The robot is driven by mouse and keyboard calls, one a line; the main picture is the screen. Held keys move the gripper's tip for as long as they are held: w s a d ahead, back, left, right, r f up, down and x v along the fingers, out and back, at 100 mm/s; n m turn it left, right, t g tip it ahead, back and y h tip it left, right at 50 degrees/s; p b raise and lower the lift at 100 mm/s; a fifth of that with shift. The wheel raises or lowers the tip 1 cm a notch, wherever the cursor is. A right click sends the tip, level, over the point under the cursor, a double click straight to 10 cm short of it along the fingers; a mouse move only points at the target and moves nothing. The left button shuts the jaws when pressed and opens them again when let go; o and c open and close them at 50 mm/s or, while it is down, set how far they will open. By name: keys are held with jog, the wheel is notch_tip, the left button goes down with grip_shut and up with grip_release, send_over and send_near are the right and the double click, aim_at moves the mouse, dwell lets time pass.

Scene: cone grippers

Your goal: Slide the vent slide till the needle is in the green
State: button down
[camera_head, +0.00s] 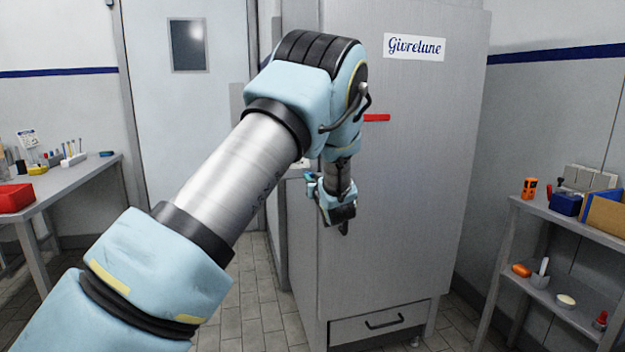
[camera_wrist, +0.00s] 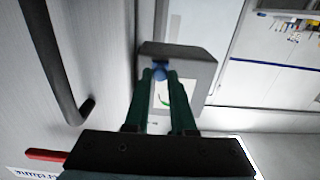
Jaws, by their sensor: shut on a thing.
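In the wrist view a grey box (camera_wrist: 205,70) stands out from the cabinet side, with a small blue knob, the vent slide (camera_wrist: 160,70), on its edge. My gripper (camera_wrist: 160,77) has its two dark green fingers closed on that knob, one on each side. Between the fingers part of a pale dial (camera_wrist: 161,92) shows with a green arc (camera_wrist: 165,99); the fingers cover the rest, and I cannot tell where the needle points.
The tall grey cabinet (camera_head: 420,190) carries a Givrelune sign (camera_head: 414,46) and a red bar (camera_head: 376,117). A dark bar handle (camera_wrist: 55,65) is close beside my fingers. A bench (camera_head: 75,180) is on the left and a shelf unit (camera_head: 560,225) on the right.

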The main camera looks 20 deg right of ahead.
dwell(0.3)
jog(key=a, duration=0.1)
jog(key=a+b, duration=0.1)
jog(key=a, duration=0.2)
jog(key=shift+w+a+b, duration=0.1)
jog(key=shift+w+b, duration=0.15)
jog(key=shift+b, duration=0.15)
jog(key=c, duration=0.8)
grip_release()
jog(key=shift+o, duration=0.2)
jog(key=s+a+b, duration=0.1)
jog(key=s+b, duration=0.1)
jog(key=s, duration=0.8)
jog(key=shift+s, duration=0.35)
jog(key=shift+a, duration=0.15)
